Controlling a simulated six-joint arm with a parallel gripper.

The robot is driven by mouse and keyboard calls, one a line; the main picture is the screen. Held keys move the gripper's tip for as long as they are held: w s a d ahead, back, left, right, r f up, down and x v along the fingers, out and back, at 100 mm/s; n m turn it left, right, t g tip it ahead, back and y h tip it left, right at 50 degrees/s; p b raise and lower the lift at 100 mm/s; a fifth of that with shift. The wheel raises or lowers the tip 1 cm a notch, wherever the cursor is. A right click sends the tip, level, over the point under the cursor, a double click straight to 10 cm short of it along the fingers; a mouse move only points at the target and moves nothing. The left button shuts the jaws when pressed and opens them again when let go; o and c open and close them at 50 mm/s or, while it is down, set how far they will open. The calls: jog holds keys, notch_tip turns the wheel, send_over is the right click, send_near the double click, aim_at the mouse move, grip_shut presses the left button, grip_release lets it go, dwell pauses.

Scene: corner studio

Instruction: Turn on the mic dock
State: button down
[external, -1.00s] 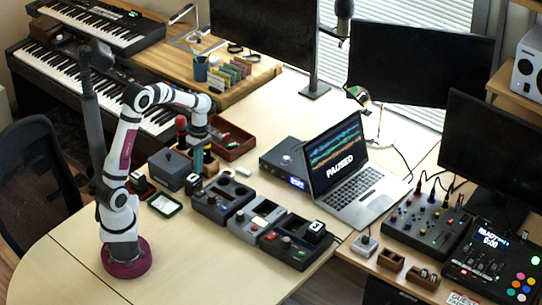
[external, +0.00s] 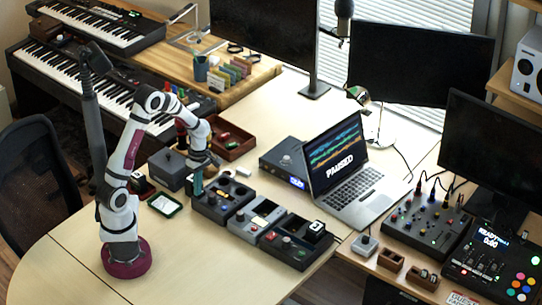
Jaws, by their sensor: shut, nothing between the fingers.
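A row of three dock units stands on the desk in front of the laptop. The left dark dock (external: 212,207) has round sockets on top. The middle grey dock (external: 243,230) has a small screen. The right dark dock (external: 283,250) has a red button, a small green spot and a black piece with a white label in it. I cannot read which of them is the mic dock. My gripper (external: 198,191) points down at the left dock's back left end, shut and empty. I cannot tell whether it touches the dock.
An open laptop (external: 352,185) showing "PAUSED" and a dark box with a blue display (external: 284,163) stand behind the docks. A grey box (external: 172,170) and a green-rimmed tray (external: 165,205) are left of my gripper. The front desk is clear.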

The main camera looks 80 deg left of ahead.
jog(key=shift+f, duration=0.1)
jog(key=shift+w+a+r, duration=0.2)
jog(key=shift+w+a, duration=0.4)
notch_tip(320, 180, up, 14)
jog(key=w+a, duration=0.1)
dwell(0.4)
jog(key=shift+s+d, duration=0.4)
jog(key=shift+s, duration=0.15)
